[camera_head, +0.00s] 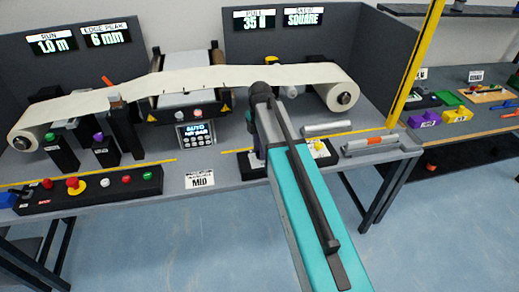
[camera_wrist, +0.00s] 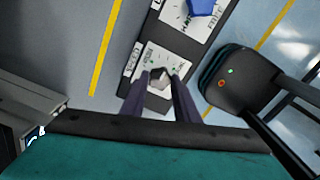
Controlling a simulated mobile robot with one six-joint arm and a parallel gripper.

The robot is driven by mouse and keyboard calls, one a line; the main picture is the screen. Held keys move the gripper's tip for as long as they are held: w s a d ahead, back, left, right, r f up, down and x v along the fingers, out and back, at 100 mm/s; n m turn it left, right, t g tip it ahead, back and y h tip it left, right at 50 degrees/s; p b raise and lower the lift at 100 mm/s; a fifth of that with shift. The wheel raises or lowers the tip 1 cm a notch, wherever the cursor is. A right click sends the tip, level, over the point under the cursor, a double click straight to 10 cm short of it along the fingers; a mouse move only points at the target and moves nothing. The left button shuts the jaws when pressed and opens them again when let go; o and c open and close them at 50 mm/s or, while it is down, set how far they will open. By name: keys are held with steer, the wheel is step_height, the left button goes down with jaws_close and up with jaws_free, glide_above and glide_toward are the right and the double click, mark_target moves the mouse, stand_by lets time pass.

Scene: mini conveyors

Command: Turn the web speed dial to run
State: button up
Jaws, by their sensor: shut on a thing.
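A grey dial knob (camera_wrist: 157,84) stands on a white marked plate (camera_wrist: 150,60) in the wrist view. My gripper (camera_wrist: 161,79) is shut on this knob, one dark finger on each side. The knob's pointer direction is hard to tell. In the head view my arm hides the gripper and knob; the black dial box (camera_head: 246,168) shows only beside the arm.
A second plate with a blue knob (camera_wrist: 202,7) sits on the same box. A cream web (camera_head: 220,78) runs between rolls behind. A button panel (camera_head: 90,188) lies front left. A tool with an orange part (camera_head: 372,142) lies to the right of my arm.

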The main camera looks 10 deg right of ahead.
steer(key=n, duration=1.1)
steer(key=shift+n+p, duration=0.3)
stand_by(0.3)
steer(key=o, duration=1)
steer(key=shift+o, duration=0.2)
steer(key=shift+r, duration=0.1)
step_height(320, 180, up, 14)
steer(key=b, duration=0.3)
steer(key=shift+f, duration=0.2)
